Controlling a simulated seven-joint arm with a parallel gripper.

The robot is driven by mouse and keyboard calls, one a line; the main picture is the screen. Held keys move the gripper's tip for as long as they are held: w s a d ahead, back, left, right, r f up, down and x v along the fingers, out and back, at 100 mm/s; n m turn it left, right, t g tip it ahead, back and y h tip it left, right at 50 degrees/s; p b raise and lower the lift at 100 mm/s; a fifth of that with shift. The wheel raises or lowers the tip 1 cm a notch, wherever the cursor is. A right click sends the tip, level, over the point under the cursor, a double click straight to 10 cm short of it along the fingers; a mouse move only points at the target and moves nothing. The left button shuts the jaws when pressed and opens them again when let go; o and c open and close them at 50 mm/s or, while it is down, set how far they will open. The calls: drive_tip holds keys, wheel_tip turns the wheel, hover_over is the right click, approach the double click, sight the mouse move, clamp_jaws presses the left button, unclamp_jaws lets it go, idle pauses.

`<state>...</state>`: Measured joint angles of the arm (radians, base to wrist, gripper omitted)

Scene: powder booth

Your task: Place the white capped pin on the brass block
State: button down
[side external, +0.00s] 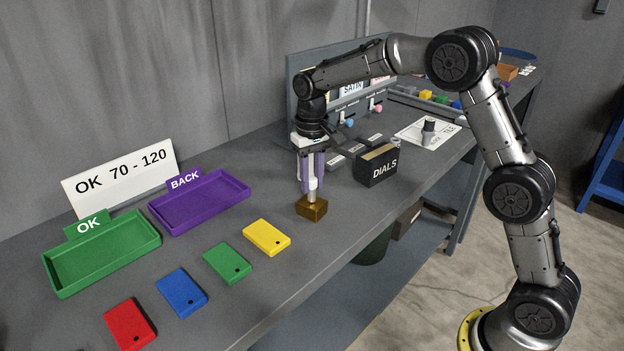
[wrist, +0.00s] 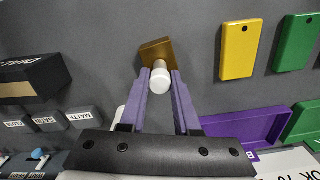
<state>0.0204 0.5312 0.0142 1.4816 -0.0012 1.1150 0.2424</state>
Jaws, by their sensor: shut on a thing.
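My gripper (side external: 311,170) has purple fingers and is shut on the white capped pin (side external: 312,184), pointing down over the bench. The brass block (side external: 311,208) stands on the bench directly below the pin. In the wrist view, the pin's white cap (wrist: 160,77) shows between the fingertips (wrist: 161,78), with the brass block (wrist: 155,50) behind it. The pin's lower end is at or just above the block's top; I cannot tell whether they touch.
A yellow plate (side external: 267,237) and a green plate (side external: 227,263) lie left of the block. A purple BACK tray (side external: 215,217) and a green OK tray (side external: 100,270) stand farther left. A black DIALS box (side external: 377,166) stands to the right. The bench's front edge is close.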

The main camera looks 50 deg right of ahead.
sight(312, 179)
drive_tip(key=shift+f, duration=0.1)
drive_tip(key=c, duration=0.6)
unclamp_jaws()
wheel_tip(312, 179, up, 12)
drive_tip(key=s+r+t, duration=0.1)
drive_tip(key=s+r, duration=0.3)
drive_tip(key=s, duration=0.3)
drive_tip(key=s+f+n+t, duration=0.1)
drive_tip(key=s+f, duration=0.1)
drive_tip(key=s, duration=0.6)
drive_tip(key=s+f+n+t, duration=0.1)
drive_tip(key=s+f+t, duration=0.1)
drive_tip(key=s, duration=0.7)
drive_tip(key=s+a+f+n+t, duration=0.1)
drive_tip(key=s+f, duration=0.1)
drive_tip(key=s, duration=0.6)
drive_tip(key=shift+s+f+t, duration=0.15)
drive_tip(key=shift+f+t, duration=0.15)
